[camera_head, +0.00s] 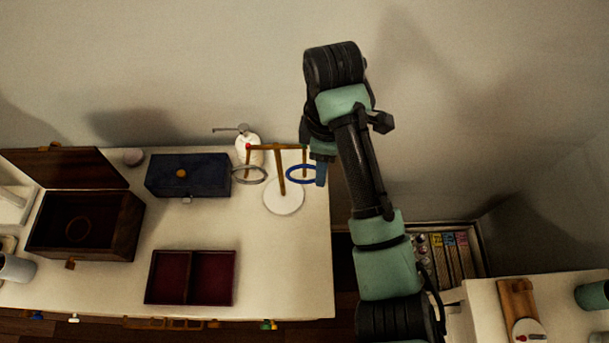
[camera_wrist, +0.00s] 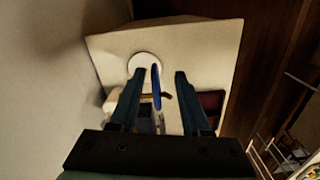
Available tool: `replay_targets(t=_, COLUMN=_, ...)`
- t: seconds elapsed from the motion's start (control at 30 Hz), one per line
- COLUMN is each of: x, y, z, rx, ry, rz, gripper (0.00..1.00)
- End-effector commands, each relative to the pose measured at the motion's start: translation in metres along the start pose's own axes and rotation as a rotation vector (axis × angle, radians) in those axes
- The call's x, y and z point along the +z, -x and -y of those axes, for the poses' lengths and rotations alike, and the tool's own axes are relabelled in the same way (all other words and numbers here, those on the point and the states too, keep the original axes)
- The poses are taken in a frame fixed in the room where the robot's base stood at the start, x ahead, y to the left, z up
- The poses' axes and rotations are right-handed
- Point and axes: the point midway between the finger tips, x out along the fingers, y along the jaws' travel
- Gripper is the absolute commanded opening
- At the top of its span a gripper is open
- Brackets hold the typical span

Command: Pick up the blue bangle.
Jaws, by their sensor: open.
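The blue bangle (camera_head: 289,174) hangs at the right end of the crossbar of a wooden T-shaped stand (camera_head: 282,183) with a white round base. My gripper (camera_head: 320,173) is at the bangle's right side in the head view, partly covering it. In the wrist view the bangle (camera_wrist: 156,88) shows edge-on as a blue strip between the two open fingers (camera_wrist: 161,72), closer to the left finger. I see a gap to the right finger; whether the left finger touches the bangle I cannot tell.
A silver bangle (camera_head: 236,178) hangs at the stand's left end, with a white dispenser (camera_head: 243,140) behind. A dark blue box (camera_head: 188,176), an open wooden box (camera_head: 110,225) and a red-lined tray (camera_head: 191,277) are farther left on the white table (camera_head: 280,290). A wall is behind.

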Motion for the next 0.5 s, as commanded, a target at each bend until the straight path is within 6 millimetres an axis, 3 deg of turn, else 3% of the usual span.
replay_targets(t=0.5, x=-0.004, y=-0.050, z=-0.007, rx=-0.001, ry=0.000, rz=0.001, gripper=0.47)
